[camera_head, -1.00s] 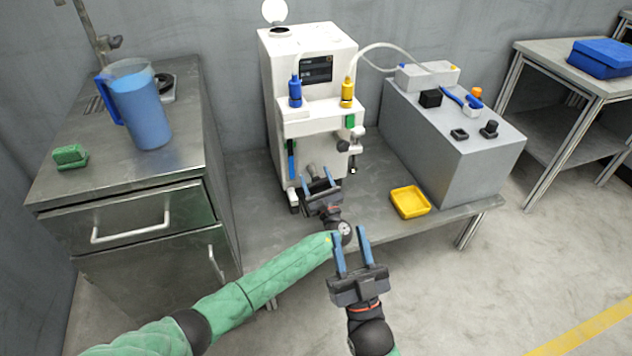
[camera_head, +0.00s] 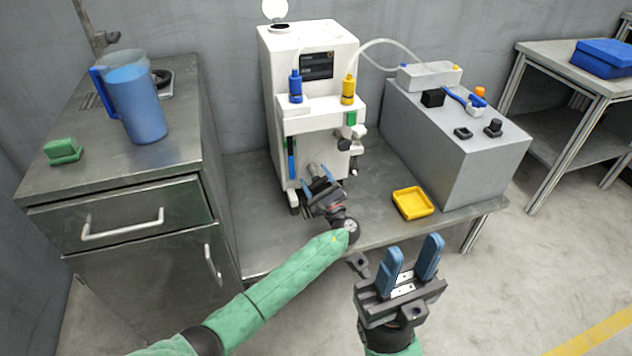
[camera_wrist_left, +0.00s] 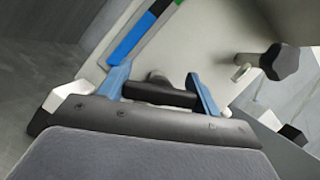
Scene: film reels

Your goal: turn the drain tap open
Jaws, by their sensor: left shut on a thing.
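The white machine (camera_head: 305,140) stands on a low metal table. The drain tap sits low on its front; its grey body (camera_head: 315,170) shows just above my left gripper (camera_head: 318,183). In the left wrist view, the tap's black handle (camera_wrist_left: 160,94) lies crosswise between the two blue fingers of my left gripper (camera_wrist_left: 160,88), which is shut on it. A grey stub stands behind the handle. In the head view the gripper hides most of the handle. My right gripper (camera_head: 412,258) is open and empty, in front of the table's front edge.
A dark knob (camera_wrist_left: 283,62) sits on the machine, right of the tap. A yellow tray (camera_head: 412,204) lies on the table to the right, beside a grey box (camera_head: 460,150). A blue jug (camera_head: 137,105) and green block (camera_head: 62,151) stand on the left cabinet.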

